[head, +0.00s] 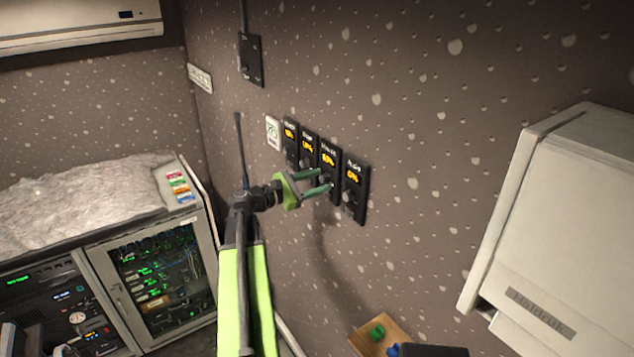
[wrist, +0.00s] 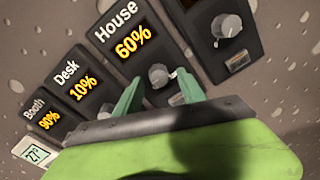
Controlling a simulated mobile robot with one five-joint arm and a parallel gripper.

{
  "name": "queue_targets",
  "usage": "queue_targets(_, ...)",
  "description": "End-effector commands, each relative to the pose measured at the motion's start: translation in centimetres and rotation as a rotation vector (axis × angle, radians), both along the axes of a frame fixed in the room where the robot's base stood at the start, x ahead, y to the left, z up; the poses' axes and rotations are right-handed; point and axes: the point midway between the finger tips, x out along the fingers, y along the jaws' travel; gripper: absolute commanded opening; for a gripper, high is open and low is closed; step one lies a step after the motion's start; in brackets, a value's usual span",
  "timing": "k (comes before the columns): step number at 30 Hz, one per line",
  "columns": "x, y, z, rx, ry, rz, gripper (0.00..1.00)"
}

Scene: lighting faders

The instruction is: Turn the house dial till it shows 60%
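The house dial is a black wall panel with a glowing display (wrist: 133,43) that reads 60% in the wrist view. Its round grey knob (wrist: 160,74) sits below the display. The panel also shows in the head view (head: 329,158), third from the left in the row. My gripper (head: 325,180) is in front of this panel with its green fingers apart. In the wrist view my gripper (wrist: 160,85) has one finger on each side of the knob, with a gap showing. Nothing is held.
The desk panel (wrist: 80,83), reading 10%, and the booth panel (wrist: 46,117), reading 90%, are to the left. Another dial panel (head: 354,187) is close on the right. A white wall box (head: 560,210) juts out further right. A small wooden surface (head: 388,332) is below.

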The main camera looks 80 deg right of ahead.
Motion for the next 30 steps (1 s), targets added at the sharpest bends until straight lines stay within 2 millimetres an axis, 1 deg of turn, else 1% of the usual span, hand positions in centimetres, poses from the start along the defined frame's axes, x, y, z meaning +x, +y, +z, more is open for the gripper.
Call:
queue_targets(5, 0.1, 0.1, 0.1, -0.001, 0.001, 0.001, 0.47)
queue_targets(8, 1.0, 0.7, 0.1, -0.001, 0.001, 0.004, 0.47)
queue_targets(11, 2.6, 2.1, 0.2, -0.001, 0.001, 0.005, 0.47)
queue_targets(21, 9.9, 8.1, 0.3, 0.0, 0.0, 0.005, 0.47)
queue_targets(24, 11.5, 9.5, 0.3, -0.001, 0.0, 0.004, 0.47)
queue_targets(27, 12.7, 10.4, 0.4, 0.0, 0.0, 0.003, 0.47)
queue_targets(30, 13.2, 10.9, 0.4, 0.0, 0.0, 0.001, 0.47)
